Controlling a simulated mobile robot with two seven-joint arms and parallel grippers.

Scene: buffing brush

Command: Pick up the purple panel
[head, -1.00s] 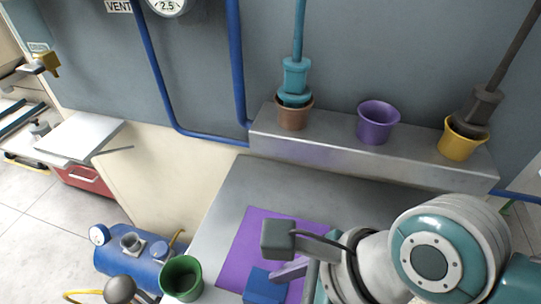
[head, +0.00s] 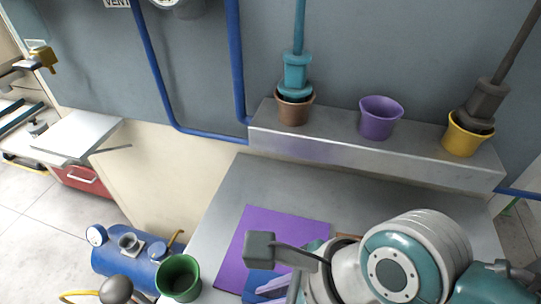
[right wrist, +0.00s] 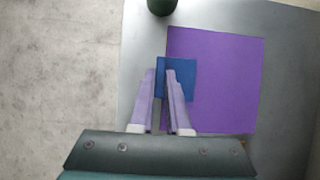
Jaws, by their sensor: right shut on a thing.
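The purple panel (head: 285,225) lies flat on the grey metal bench top, and it also shows in the right wrist view (right wrist: 225,60). A blue block (right wrist: 187,80) sits at the panel's left edge; it shows partly in the head view (head: 253,284). I cannot tell whether the block is fixed to the panel. My right gripper (right wrist: 161,72), with pale lilac fingers, is at the block and shut on its left part. My right wrist and arm cover the panel's near right side in the head view. My left gripper is not in view.
A green cup (head: 179,279) stands left of the panel. A raised metal shelf (head: 330,147) behind holds a brown pot (head: 294,111), a purple pot (head: 379,118) and a yellow pot (head: 461,140). A blue tank (head: 125,262) is at lower left. The bench behind the panel is clear.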

